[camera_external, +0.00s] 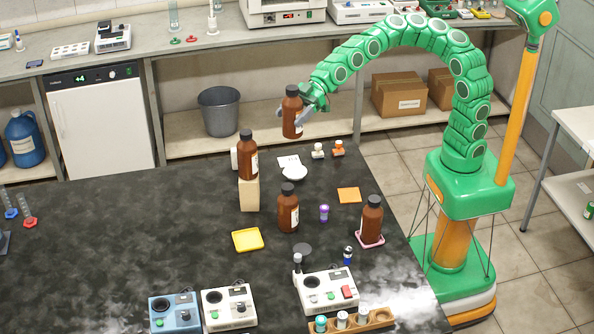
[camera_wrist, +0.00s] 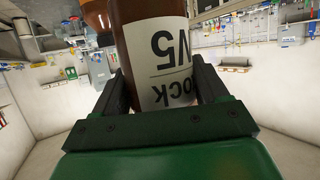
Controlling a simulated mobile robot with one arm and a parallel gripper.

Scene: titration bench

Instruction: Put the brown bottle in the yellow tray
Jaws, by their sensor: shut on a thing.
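My gripper (camera_external: 298,112) is shut on a brown bottle (camera_external: 292,100) with a black cap and holds it upright in the air above the table's back edge. In the wrist view the held brown bottle (camera_wrist: 148,40) sits between both fingers, its white label upside down, its ends out of frame. Three similar brown bottles are on the table: one on a wooden block (camera_external: 248,160), one standing on the tabletop (camera_external: 288,212), one on a pink tray (camera_external: 371,217). The yellow tray (camera_external: 248,240) lies empty, front-left of the standing bottle.
A white dish (camera_external: 294,173), small bottles (camera_external: 338,149), an orange square (camera_external: 349,195), a purple-capped vial (camera_external: 324,212) and a dark disc (camera_external: 302,250) surround the bottles. Instruments (camera_external: 326,290) and a wooden vial rack (camera_external: 352,320) stand at the front.

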